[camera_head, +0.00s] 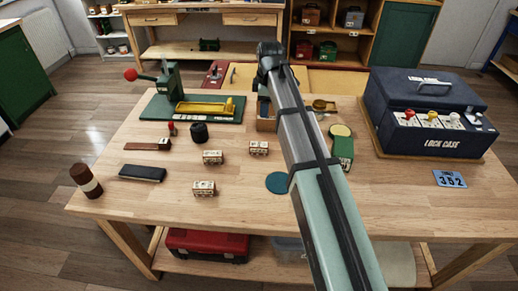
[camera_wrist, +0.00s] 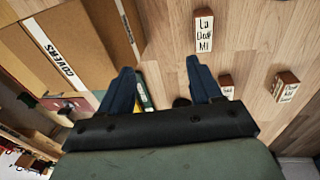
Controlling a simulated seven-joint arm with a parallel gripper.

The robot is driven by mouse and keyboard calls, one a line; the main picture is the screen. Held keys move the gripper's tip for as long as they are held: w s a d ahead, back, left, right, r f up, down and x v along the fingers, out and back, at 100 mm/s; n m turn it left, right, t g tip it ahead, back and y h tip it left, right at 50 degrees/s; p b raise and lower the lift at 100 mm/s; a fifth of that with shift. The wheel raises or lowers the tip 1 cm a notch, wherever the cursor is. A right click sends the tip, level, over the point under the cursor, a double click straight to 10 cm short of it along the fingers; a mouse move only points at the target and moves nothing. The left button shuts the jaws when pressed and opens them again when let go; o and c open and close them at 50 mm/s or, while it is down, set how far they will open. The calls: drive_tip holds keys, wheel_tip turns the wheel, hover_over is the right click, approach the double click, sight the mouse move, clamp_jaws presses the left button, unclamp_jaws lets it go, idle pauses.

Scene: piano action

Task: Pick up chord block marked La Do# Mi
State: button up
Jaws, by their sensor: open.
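The chord block marked La Do# Mi (camera_wrist: 204,30) shows at the top of the wrist view, a small wooden block with a pale lettered face. By the layout, it is the rightmost small block (camera_head: 259,148) in the head view, on the table left of my arm; its lettering is too small to read there. My gripper (camera_wrist: 162,85) is open and empty, with two dark blue fingers apart. The block lies beyond the fingers, toward the top of the wrist view, not between them. In the head view my arm largely hides the gripper.
Two similar chord blocks (camera_head: 212,157) (camera_head: 204,188) lie to the left on the wooden table (camera_head: 330,215). A cardboard box marked COVERS (camera_wrist: 75,50) is close to my fingers. A green press (camera_head: 172,85) stands behind left, a blue lock case (camera_head: 425,105) right. The front middle is mostly clear.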

drive_tip(key=g, duration=0.2)
hover_over(259, 144)
drive_tip(key=f, duration=0.1)
drive_tip(key=shift+h, duration=0.3)
wheel_tip(259, 144, down, 9)
drive_tip(key=shift+w+r, duration=0.1)
drive_tip(key=shift+r, duration=0.05)
drive_tip(key=shift+s+f, duration=0.2)
drive_tip(key=shift+f, duration=2.4)
drive_tip(key=c, duration=1.1)
drive_tip(key=shift+o, duration=0.2)
drive_tip(key=shift+r, duration=0.1)
